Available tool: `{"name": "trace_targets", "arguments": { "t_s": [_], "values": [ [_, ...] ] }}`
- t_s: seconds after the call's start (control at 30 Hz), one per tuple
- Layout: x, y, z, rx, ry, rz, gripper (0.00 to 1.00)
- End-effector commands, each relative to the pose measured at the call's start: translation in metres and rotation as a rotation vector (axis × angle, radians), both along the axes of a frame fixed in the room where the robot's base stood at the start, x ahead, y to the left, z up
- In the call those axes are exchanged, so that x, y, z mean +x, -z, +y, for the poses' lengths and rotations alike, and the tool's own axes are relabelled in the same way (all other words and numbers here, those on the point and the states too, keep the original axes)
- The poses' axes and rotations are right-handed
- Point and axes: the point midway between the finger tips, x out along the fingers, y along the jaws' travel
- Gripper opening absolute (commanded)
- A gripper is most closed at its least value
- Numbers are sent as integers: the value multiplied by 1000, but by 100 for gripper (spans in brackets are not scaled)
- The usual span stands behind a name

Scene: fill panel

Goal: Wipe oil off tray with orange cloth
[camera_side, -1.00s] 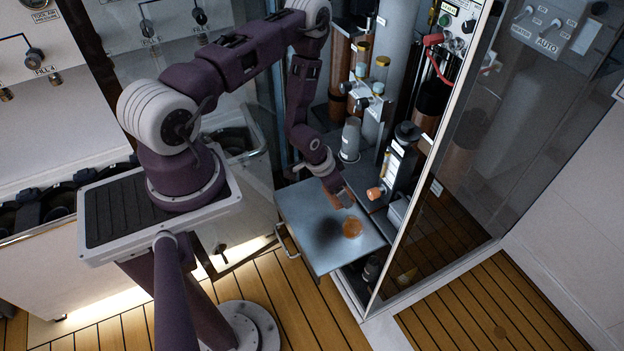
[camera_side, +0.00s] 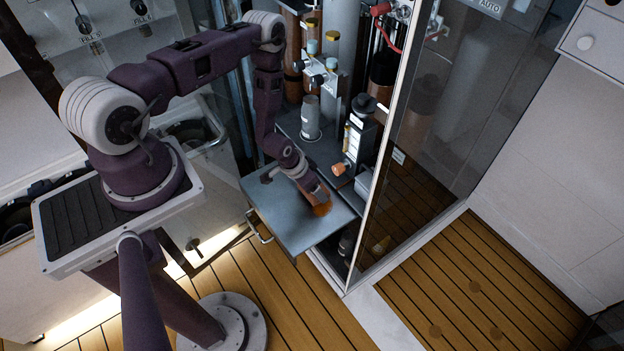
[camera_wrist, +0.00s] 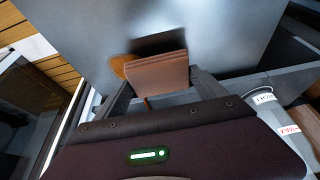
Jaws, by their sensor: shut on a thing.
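My gripper (camera_side: 319,199) is shut on the folded, brownish-orange cloth (camera_wrist: 160,74), which hangs from the fingers as a flat pad. It is over the grey metal tray (camera_side: 285,222), towards the tray's right side. The amber oil patch (camera_side: 323,210) shows right at the cloth's lower end in the side view. In the wrist view, the oil (camera_wrist: 118,66) peeks out on the left of the cloth, and the cloth hides the rest. The cloth looks at or very near the tray surface; I cannot tell whether it touches.
An upright grey cylinder (camera_side: 311,117) and a dark device with an orange knob (camera_side: 339,169) stand behind the tray. A glass panel with a white frame (camera_side: 378,180) rises on the right. The tray's front-left surface is clear.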

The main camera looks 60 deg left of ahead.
Motion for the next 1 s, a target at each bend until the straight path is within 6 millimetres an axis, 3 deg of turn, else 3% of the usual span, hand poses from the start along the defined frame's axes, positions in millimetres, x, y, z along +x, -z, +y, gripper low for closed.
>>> {"name": "trace_targets", "arguments": {
  "t_s": [0.13, 0.2, 1.0],
  "values": [
    [0, 17, -2, -1, -1, 0, 49],
    [0, 11, -10, -1, 2, 0, 43],
    [0, 17, -82, -1, 1, 1, 43]
  ]
}}
